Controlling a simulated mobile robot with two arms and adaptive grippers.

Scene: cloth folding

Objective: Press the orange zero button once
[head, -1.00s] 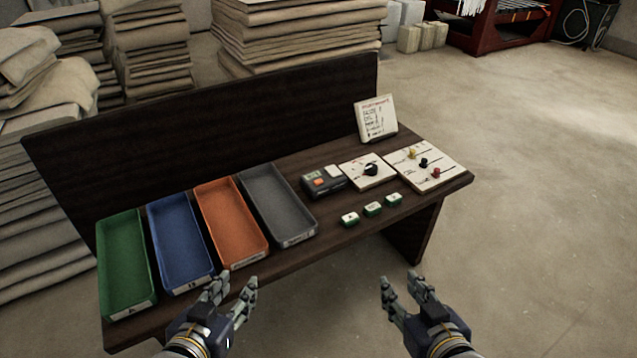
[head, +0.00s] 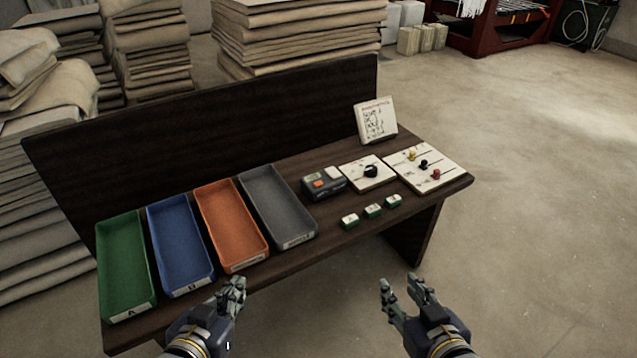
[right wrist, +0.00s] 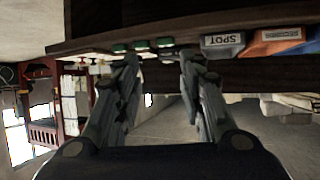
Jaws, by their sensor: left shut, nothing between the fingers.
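The orange button (head: 320,184) sits on a small dark box (head: 325,191) on the bench, with a small display and a pale button beside it. My left gripper (head: 234,283) is shut and empty, at the bench's front edge below the orange tray and well apart from the box. My right gripper (head: 403,284) is open and empty, in front of the bench and right of the box. In the right wrist view its two fingers (right wrist: 158,65) stand apart with nothing between them. The button is not visible in that view.
Green (head: 127,268), blue (head: 181,245), orange (head: 231,225) and grey (head: 277,206) trays line the bench's left. A dial plate (head: 352,180), a slider board (head: 446,163) and a tilted note card (head: 376,121) are to the right. Small green-and-white blocks (head: 372,210) lie in front.

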